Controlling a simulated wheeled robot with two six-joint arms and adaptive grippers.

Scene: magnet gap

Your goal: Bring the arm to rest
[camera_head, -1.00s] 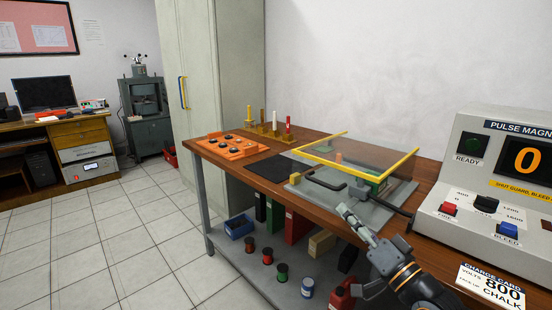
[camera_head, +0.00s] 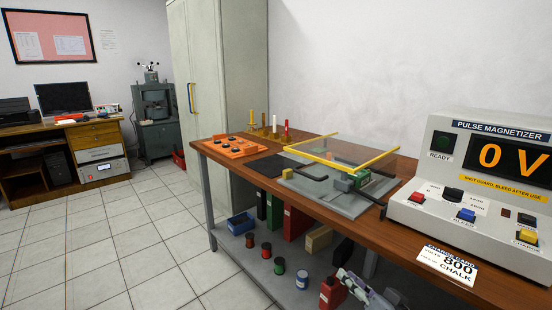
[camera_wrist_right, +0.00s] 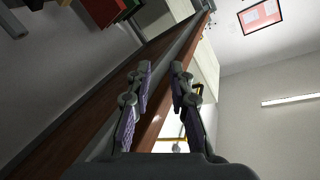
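My right gripper (camera_head: 345,277) is low at the bottom edge of the head view, in front of the bench's front edge and over the lower shelf in the picture. In the right wrist view its two fingers (camera_wrist_right: 161,70) stand apart with nothing between them, so it is open and empty. The wrist view is tilted, with the bench's wooden edge (camera_wrist_right: 70,121) running diagonally behind the fingers. Most of the right arm is outside the head view. My left gripper shows in neither view.
The wooden bench (camera_head: 395,218) carries an orange tray (camera_head: 236,147), a yellow-edged clear guard (camera_head: 372,162) and a pulse magnetizer (camera_head: 480,190) reading 0 V. A charge card (camera_head: 447,266) lies at its front. Spools and a red can (camera_head: 331,293) stand on the lower shelf (camera_head: 232,252). Left floor is clear.

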